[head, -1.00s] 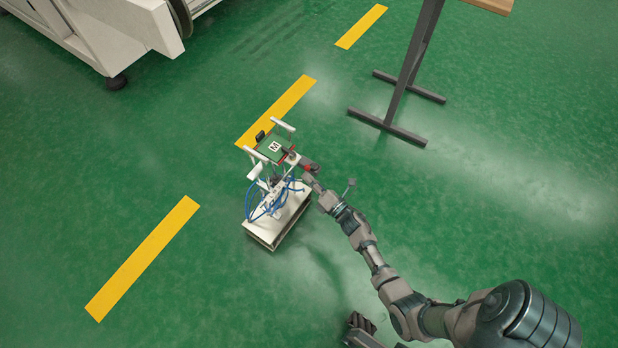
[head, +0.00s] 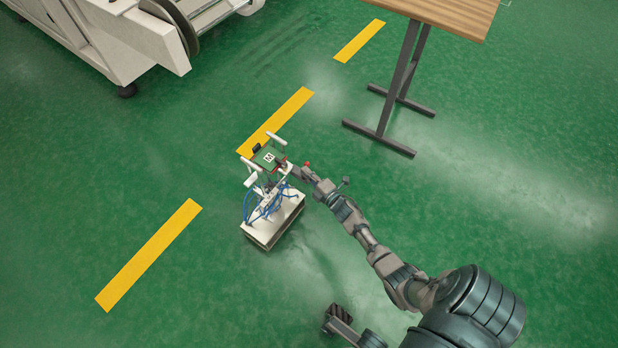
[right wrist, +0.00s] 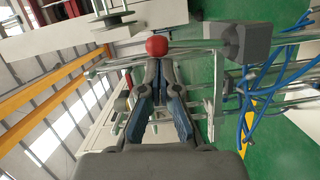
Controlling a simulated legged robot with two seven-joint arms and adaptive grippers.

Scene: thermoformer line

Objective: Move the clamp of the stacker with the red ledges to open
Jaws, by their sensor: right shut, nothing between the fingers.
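The stacker (head: 272,222) is a small white machine with blue hoses, standing on the green floor. A green plate with a white marked label (head: 268,157) is on its top, with a red ledge (head: 281,167) at its right side. My right gripper (head: 301,172) reaches in at the stacker's right side. In the right wrist view its two fingers (right wrist: 156,64) are shut and empty. A red ball knob (right wrist: 156,46) sits right at the fingertips, on a rod running to a grey block (right wrist: 244,42). I cannot tell whether they touch.
A wooden-topped table (head: 446,12) with dark legs stands at the upper right. A large white machine (head: 125,40) stands at the upper left. Yellow floor stripes (head: 150,255) run past the stacker. The floor around the stacker is mostly clear.

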